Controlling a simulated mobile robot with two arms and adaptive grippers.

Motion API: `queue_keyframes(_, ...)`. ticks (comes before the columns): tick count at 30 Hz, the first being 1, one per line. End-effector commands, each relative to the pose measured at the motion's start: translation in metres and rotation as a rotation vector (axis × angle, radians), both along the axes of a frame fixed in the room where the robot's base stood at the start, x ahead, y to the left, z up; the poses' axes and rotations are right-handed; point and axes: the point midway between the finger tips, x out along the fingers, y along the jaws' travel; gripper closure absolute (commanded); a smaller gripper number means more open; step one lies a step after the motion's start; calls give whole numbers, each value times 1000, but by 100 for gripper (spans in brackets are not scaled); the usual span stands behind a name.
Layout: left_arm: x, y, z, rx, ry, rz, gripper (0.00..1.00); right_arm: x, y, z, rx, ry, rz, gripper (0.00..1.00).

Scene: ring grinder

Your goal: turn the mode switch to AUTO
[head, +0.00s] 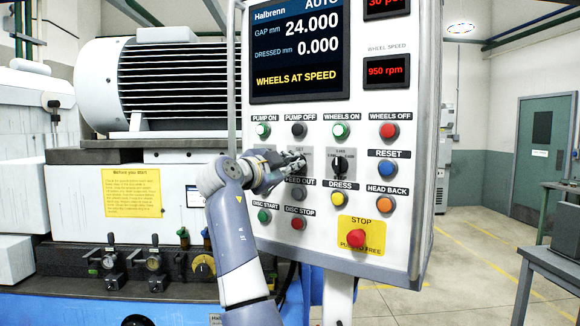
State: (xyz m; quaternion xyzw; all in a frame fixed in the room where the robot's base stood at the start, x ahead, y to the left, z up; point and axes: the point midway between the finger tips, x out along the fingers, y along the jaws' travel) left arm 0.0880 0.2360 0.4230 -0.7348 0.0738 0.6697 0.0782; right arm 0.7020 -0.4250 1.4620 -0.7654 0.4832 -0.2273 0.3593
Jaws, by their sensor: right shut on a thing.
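The control panel (399,215) has a grey switch plate (316,155) in its upper-middle area, below PUMP OFF, with small text that I can only partly read. My right gripper (296,161) is at this plate, its fingers shut on the mode switch knob. The fingers and wrist hide the knob, so I cannot tell which way it points. The screen (299,50) shows AUTO at its top right, with WHEELS AT SPEED below. My left gripper is not in view.
A second black rotary switch (340,164) is close to the right of my gripper. Several push buttons surround both switches, including a red STOP button (354,238) low on the panel. A large motor (155,80) stands behind at left.

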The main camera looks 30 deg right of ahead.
Motion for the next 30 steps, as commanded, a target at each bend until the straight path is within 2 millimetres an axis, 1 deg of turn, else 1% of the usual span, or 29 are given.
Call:
queue_keyframes(13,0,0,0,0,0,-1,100,1,0,-1,8,-10,2,100)
queue_keyframes(14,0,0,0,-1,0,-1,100,1,0,-1,8,-10,2,86)
queue_keyframes(15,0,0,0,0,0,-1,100,1,0,-1,8,-10,2,77)
queue_keyframes(16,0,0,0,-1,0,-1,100,1,0,-1,7,-10,1,71)
queue_keyframes(26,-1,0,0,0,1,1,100,0,1,0,4,-9,1,71)
queue_keyframes(30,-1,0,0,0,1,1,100,-4,11,0,3,-9,2,71)
